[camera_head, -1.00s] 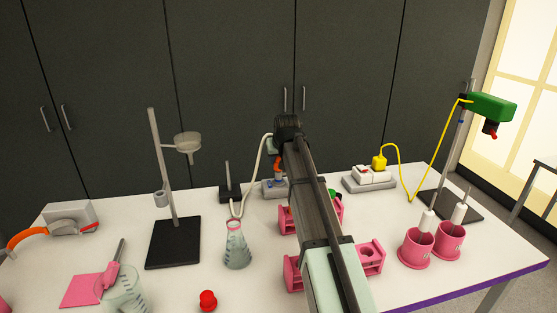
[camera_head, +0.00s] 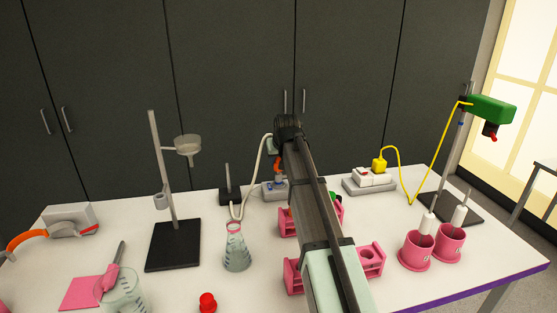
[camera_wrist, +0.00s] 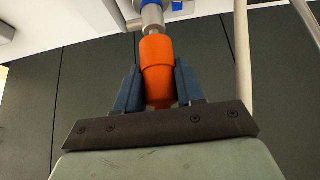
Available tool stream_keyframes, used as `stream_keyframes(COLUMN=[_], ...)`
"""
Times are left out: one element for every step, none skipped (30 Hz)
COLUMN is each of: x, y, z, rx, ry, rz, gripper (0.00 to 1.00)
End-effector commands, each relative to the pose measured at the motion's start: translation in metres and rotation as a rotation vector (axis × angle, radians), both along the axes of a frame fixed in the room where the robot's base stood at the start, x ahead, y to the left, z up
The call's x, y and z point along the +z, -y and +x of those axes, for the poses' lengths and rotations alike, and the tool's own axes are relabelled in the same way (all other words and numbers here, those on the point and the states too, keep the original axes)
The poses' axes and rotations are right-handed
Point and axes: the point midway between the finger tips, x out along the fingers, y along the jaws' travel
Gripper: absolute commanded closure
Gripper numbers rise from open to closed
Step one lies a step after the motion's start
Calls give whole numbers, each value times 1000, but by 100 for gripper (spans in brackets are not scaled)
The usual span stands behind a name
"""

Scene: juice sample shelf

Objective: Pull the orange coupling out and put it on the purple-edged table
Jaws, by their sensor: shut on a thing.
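The orange coupling (camera_wrist: 158,68) is between the two blue-grey fingers of my gripper (camera_wrist: 158,88) in the wrist view, and the gripper is shut on it. Its end meets a metal stem (camera_wrist: 152,18) with a blue part beside it; I cannot tell whether they are still joined. In the head view a bit of the orange coupling (camera_head: 278,165) shows left of my arm, above a small grey device (camera_head: 274,192) at the table's back. My fingers are hidden there by my arm. The purple-edged table (camera_head: 400,293) spreads in front.
A flask (camera_head: 236,252) and a stand (camera_head: 173,245) are left of my arm. Pink racks (camera_head: 371,262) are beneath it. Pink cups (camera_head: 415,252) and a yellow-corded device (camera_head: 369,183) stand to the right. A red knob (camera_head: 208,302) lies near the front. A pale hose (camera_wrist: 242,60) passes beside my gripper.

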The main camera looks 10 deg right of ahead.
Motion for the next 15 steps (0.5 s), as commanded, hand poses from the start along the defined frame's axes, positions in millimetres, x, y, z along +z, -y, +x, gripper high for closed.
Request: stream_keyframes(x=[1,2,3,4,5,7,8,9,10,11,12,13,14,15,16], y=[0,0,0,0,0,0,0,0,0,0,0,0,0,0,0], z=[0,0,0,0,0,1,0,1,0,1,0,0,0,0,0], rx=[0,0,0,0,0,0,0,0,0,0,0,0,0,0,0], ry=[1,1,1,1,1,1,1,1,1,1,1,1,1,0,0], rz=[0,0,0,0,0,0,0,0,0,0,0,0,0,0,0], gripper=[100,100,100,100,100,100,100,100,100,100,100,100,100,100,100])
